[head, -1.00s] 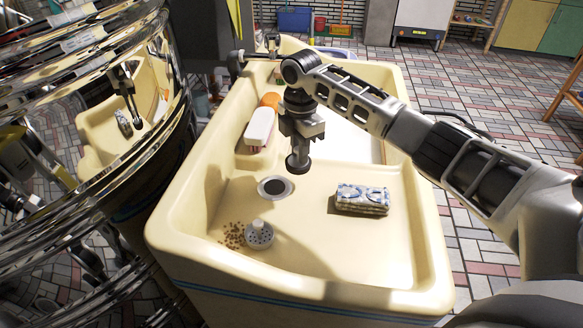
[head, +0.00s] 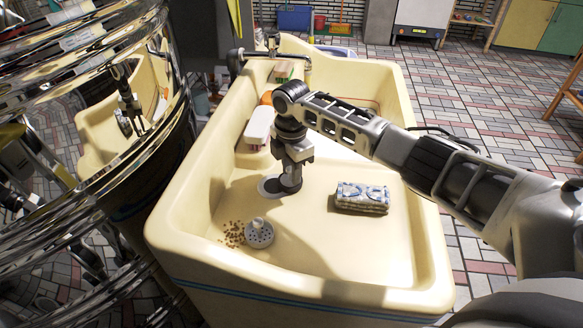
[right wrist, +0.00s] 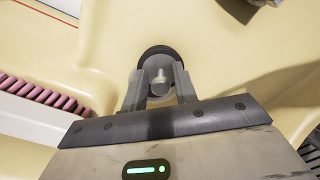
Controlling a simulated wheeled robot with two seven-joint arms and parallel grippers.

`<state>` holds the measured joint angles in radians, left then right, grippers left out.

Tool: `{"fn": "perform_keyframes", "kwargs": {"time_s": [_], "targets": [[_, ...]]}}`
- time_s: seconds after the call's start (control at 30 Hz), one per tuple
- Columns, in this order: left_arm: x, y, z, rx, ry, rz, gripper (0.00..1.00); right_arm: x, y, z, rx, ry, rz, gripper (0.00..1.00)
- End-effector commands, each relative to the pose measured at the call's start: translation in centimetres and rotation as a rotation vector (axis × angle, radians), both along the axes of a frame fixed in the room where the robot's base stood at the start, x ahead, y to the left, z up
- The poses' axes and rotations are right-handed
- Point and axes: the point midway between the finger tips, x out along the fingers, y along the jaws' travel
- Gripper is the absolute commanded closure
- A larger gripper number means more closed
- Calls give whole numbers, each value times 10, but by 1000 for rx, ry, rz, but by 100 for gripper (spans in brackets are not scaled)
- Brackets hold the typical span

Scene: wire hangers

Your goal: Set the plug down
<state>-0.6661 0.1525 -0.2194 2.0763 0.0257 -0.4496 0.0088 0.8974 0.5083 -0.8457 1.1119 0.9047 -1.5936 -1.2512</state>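The plug (head: 289,186), a round dark disc with a grey knob, is in my right gripper (head: 296,170), low over the yellow sink floor. In the right wrist view, the two fingers of my right gripper (right wrist: 160,88) stand on either side of the plug's knob (right wrist: 158,77), and the dark rim (right wrist: 158,52) shows beyond them. The drain (head: 268,188) is just left of the plug, partly covered by it in the head view. I cannot tell whether the plug touches the floor. My left gripper is not in view.
The yellow sink (head: 330,255) has a strainer (head: 259,233) with brown crumbs beside it, and a folded patterned cloth (head: 362,198) to the right. A white brush (head: 259,126) with pink bristles lies along the left side. The floor between drain and cloth is clear.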

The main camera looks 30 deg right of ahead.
Motion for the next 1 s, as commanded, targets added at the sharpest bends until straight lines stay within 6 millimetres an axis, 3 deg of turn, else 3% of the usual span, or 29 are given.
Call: {"fn": "perform_keyframes", "kwargs": {"time_s": [0.3,0.43,0.8,1.0], "targets": [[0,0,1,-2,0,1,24,0,0,1,0,0,1,60],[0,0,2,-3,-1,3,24,0,0,10,0,-1,1,60],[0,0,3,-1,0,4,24,2,0,85,1,-5,1,60],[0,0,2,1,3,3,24,1,1,114,1,-1,0,60]]}}
